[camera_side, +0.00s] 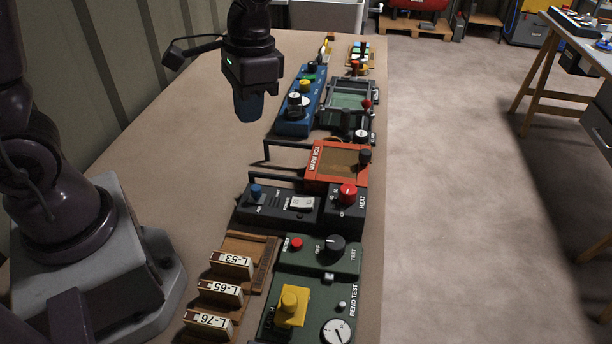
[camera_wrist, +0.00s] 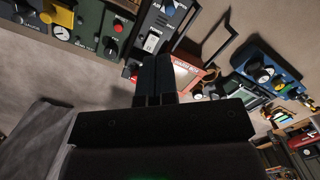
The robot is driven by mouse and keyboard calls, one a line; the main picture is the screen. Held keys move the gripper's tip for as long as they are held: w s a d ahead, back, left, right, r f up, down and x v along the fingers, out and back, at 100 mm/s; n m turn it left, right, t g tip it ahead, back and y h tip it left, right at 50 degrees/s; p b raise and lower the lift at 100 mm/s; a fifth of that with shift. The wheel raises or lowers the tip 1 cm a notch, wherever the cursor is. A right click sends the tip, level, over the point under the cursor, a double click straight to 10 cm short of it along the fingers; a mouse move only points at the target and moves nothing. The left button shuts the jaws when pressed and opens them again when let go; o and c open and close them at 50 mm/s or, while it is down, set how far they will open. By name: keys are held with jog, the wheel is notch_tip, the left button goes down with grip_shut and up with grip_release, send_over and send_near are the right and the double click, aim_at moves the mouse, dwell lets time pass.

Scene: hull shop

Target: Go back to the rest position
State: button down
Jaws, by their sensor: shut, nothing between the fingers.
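My gripper (camera_side: 248,107) hangs above the bench in the side view, pointing down, left of the blue control box (camera_side: 292,122). Its blue fingers are together and hold nothing. In the wrist view the two fingers (camera_wrist: 155,75) stand side by side, closed, with the row of devices beyond them. No rest position marker shows in either view.
Labelled blocks (camera_side: 220,292) sit in a wooden rack at the front. The bench's left-middle (camera_side: 170,170) is bare.

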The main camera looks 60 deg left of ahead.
jog(key=s+r+n+t, duration=0.1)
jog(key=s+r+t, duration=0.5)
jog(key=s+r, duration=0.3)
notch_tip(320, 180, up, 2)
jog(key=shift+s+t, duration=0.3)
jog(key=shift+t, duration=0.1)
